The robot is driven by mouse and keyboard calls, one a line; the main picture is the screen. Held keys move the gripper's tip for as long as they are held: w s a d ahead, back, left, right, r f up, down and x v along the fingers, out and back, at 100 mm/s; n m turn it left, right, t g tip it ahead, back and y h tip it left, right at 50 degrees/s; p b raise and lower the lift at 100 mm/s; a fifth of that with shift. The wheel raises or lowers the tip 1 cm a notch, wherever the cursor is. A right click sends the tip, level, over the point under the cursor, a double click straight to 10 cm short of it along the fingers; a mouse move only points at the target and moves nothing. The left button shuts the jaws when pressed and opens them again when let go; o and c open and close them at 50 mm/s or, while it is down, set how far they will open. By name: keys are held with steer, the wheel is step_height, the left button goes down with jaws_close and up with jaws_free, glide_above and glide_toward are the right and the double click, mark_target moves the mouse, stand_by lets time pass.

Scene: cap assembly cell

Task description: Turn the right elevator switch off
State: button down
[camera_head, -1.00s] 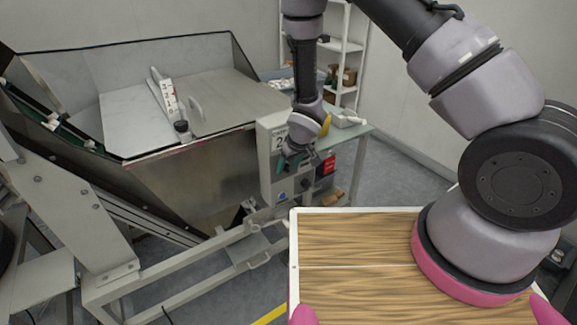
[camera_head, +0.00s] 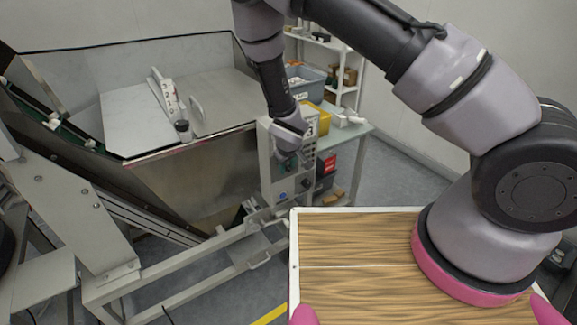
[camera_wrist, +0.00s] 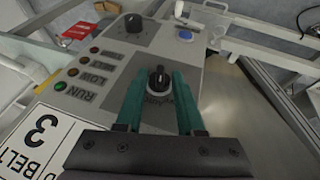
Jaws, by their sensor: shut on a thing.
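A grey control panel (camera_head: 268,163) stands beside the metal hopper in the head view. In the wrist view the panel (camera_wrist: 105,100) appears upside down. A black rotary switch (camera_wrist: 158,79) on it sits between the teal fingers of my gripper (camera_wrist: 160,72), which are shut on it.
A green RUN lamp (camera_wrist: 60,86) looks lit. A second black knob (camera_wrist: 133,22) and a blue button (camera_wrist: 185,35) are farther along the panel. The hopper (camera_head: 190,170) is to the left. A table with a yellow bin (camera_head: 319,119) stands behind.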

steer(key=t+h, duration=0.2)
steer(key=h, duration=0.1)
steer(key=n+t+h, duration=0.1)
steer(key=shift+s+a+f, duration=0.25)
steer(key=shift+a, duration=0.15)
steer(key=shift+t+h, duration=0.3)
steer(key=c, duration=0.5)
jaws_free()
steer(key=shift+c, duration=0.2)
steer(key=v, duration=1)
steer(key=shift+s+r, duration=0.25)
